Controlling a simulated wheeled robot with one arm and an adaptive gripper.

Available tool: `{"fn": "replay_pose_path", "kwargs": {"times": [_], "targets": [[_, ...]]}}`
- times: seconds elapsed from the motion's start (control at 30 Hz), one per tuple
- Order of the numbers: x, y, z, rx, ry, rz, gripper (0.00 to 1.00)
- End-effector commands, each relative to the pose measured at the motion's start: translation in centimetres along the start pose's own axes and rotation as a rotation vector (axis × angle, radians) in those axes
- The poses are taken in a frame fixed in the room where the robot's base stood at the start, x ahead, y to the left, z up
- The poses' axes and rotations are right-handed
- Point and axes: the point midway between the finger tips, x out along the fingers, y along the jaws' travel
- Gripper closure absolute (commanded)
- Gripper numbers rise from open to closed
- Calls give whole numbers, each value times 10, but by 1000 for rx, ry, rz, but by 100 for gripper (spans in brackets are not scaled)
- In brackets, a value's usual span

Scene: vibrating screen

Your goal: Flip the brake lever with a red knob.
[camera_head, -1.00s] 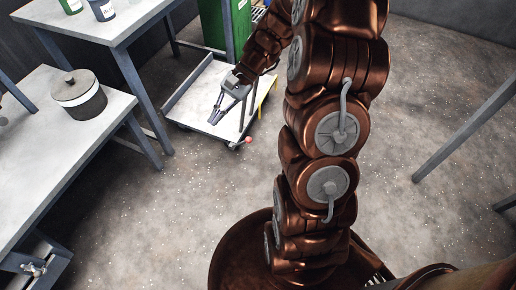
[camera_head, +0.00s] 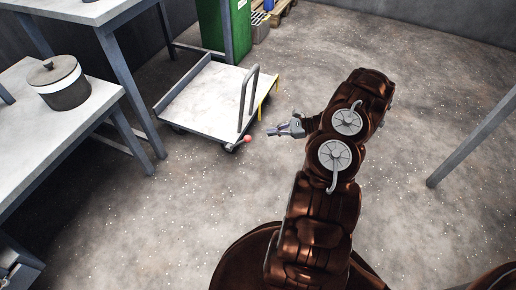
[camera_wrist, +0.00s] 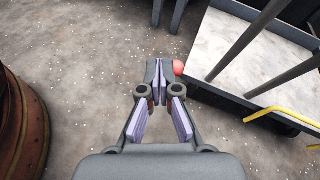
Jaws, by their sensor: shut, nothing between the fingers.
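The red knob (camera_head: 248,138) is on the end of a short dark brake lever (camera_head: 238,145) at the near right corner of the cart (camera_head: 185,112). My gripper (camera_head: 270,131) is to the right of the knob, with its fingers pointing left toward the cart. In the wrist view, the red knob (camera_wrist: 178,68) shows just right of my fingertips (camera_wrist: 161,76). The fingers are shut together with nothing between them. I cannot tell whether they touch the knob. Most of the lever is hidden in the wrist view.
The cart has an upright grey handle (camera_head: 243,97) and a yellow bar (camera_head: 265,97). A table with a lidded pot (camera_head: 60,84) stands at the left. A green cabinet (camera_head: 212,25) is behind the cart. The floor right of the cart is open.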

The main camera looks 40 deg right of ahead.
Motion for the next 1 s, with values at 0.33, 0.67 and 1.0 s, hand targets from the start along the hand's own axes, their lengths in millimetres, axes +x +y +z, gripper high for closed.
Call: {"fn": "replay_pose_path", "kwargs": {"times": [0.33, 0.67, 1.0], "targets": [[-29, 10, -113, 143, 2, -172, 100], [-9, 7, -122, 154, 1, -186, 100], [50, -4, -123, 154, 1, -184, 100]]}}
